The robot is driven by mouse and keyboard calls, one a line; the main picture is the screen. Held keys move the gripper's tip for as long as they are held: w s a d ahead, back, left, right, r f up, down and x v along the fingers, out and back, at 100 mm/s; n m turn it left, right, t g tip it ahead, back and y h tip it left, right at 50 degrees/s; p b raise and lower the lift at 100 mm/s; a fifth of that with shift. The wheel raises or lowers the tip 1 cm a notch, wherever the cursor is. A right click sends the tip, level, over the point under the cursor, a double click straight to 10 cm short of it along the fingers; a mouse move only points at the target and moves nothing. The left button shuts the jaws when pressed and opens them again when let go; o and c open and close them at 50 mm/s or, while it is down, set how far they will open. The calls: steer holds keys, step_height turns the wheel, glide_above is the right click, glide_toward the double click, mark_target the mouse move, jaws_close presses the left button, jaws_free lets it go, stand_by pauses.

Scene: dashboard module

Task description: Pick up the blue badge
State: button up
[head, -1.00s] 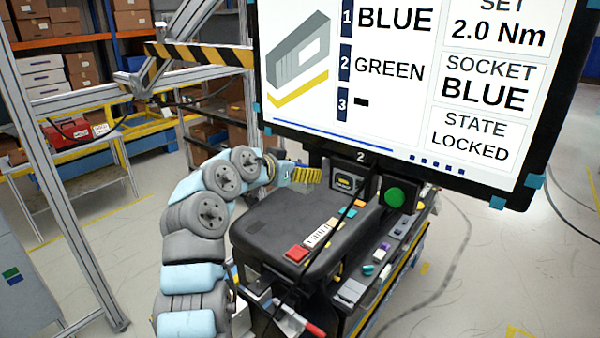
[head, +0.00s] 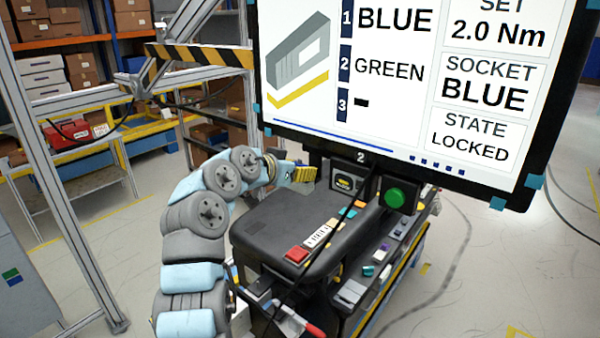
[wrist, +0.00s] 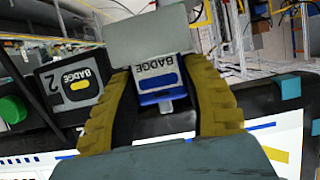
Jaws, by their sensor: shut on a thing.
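The blue badge (wrist: 158,80) is white with the word BADGE and a blue bar, and has a blue lower edge with a pale tab. In the wrist view it sits between the two yellow ribbed fingers of my gripper (wrist: 160,95), which is shut on it. In the head view my gripper (head: 304,175) is above the back of the dark console, left of the black badge reader (head: 346,184), and the badge is hard to make out. The reader, marked BADGE 2 with a yellow patch, also shows left of the fingers in the wrist view (wrist: 74,86).
A grey plate (wrist: 146,33) shows beyond the fingertips. A green button (head: 395,197) is right of the reader. The large screen (head: 400,80) hangs close behind and above. The dark console top (head: 285,220) has a red block (head: 297,254) and a labelled strip near its right edge.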

steer(key=shift+r+b, duration=0.75)
steer(key=shift+r, duration=0.7)
steer(key=s+a+r+b, duration=0.4)
steer(key=s+r, duration=0.6)
steer(key=s, duration=0.3)
steer(key=shift+a, duration=0.55)
